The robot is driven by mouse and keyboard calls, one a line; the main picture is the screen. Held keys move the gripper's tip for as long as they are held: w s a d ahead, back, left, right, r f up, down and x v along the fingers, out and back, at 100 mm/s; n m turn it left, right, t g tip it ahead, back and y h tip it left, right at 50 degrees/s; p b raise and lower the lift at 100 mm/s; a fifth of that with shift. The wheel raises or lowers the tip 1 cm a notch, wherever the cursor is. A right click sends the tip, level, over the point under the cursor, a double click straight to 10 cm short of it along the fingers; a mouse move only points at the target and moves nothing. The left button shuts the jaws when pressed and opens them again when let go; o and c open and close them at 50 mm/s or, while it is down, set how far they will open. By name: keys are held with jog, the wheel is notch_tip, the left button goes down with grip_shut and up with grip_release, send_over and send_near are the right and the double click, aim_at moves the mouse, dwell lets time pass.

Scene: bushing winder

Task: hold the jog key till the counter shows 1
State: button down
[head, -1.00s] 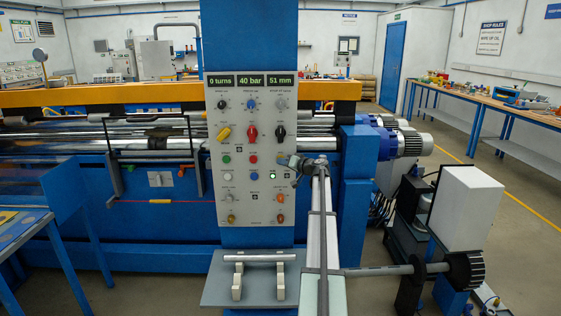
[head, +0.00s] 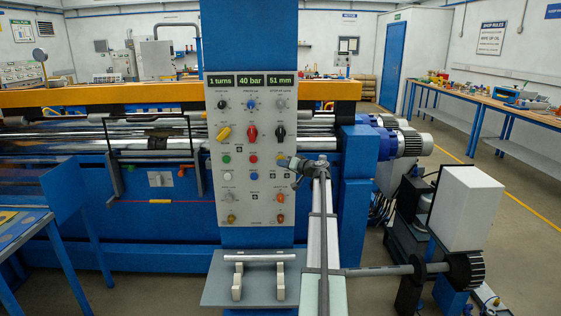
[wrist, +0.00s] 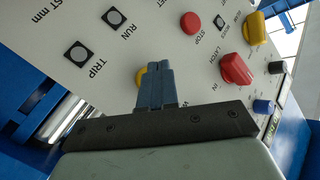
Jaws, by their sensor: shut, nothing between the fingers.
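The control panel (head: 241,205) stands upright in front of me. My gripper (head: 288,163) is shut and empty at the panel's right edge. A yellow button (head: 281,162) shows just beside the fingertips in the head view. In the wrist view the yellow button (wrist: 140,76) is partly hidden behind the shut fingers (wrist: 157,72). Its label is hidden, so I cannot confirm that it is the jog key. I cannot tell whether the fingertips touch it.
A red stop button (wrist: 190,22), a red knob (wrist: 236,69) and a yellow knob (wrist: 257,29) are near the fingers. The RUN lamp (wrist: 113,17) and TRIP lamp (wrist: 78,51) are dark. A shelf with a metal bar (head: 259,257) lies below the panel.

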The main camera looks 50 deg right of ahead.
jog(key=s+a, duration=0.3)
jog(key=shift+s+a, duration=0.25)
jog(key=shift+s, duration=0.05)
dwell(0.4)
dwell(0.6)
